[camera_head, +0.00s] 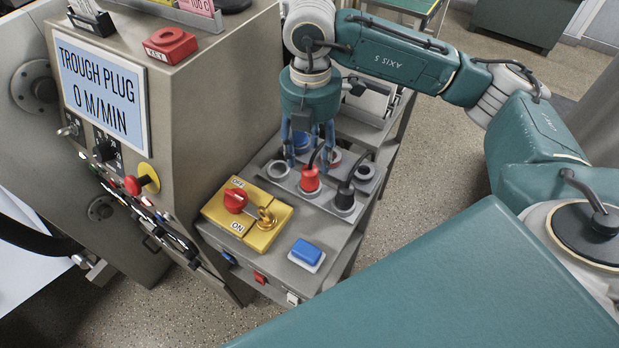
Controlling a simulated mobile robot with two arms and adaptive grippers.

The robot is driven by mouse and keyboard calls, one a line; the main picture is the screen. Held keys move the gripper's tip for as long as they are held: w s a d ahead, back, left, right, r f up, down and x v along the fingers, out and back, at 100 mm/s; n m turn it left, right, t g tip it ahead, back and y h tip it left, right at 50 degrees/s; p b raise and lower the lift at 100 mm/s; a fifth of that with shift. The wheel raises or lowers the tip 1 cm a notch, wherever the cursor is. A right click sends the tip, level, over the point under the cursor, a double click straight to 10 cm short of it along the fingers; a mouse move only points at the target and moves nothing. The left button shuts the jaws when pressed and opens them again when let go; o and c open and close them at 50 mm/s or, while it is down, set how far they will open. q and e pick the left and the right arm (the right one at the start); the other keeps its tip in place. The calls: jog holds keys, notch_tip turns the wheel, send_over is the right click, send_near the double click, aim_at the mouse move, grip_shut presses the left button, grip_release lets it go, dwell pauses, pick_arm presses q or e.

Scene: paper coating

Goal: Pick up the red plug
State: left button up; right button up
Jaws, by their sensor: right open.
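The red plug (310,179) stands upright in a socket on the low grey panel, with a dark cable rising from its top. My right gripper (307,152) points down just above and behind the red plug, with its blue fingers apart. The fingers partly hide the sockets behind. I cannot tell whether a finger touches the plug. A black plug (345,195) with a cable stands to the right of the red one. My left gripper is not in view.
A yellow switch box (247,215) with a red knob and a padlock lies left of the plugs. A blue button (306,252) sits in front. A tall control cabinet with a display (97,90) reading "TROUGH PLUG 0 M/MIN" stands at left.

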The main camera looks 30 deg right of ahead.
aim_at(310, 170)
jog(key=shift+f, duration=0.95)
jog(key=shift+f+p, duration=0.55)
jog(key=shift+f, duration=0.1)
notch_tip(310, 170, down, 4)
jog(key=shift+r+p, duration=0.2)
jog(key=shift+p, duration=0.5)
jog(key=shift+f, duration=0.35)
grip_shut()
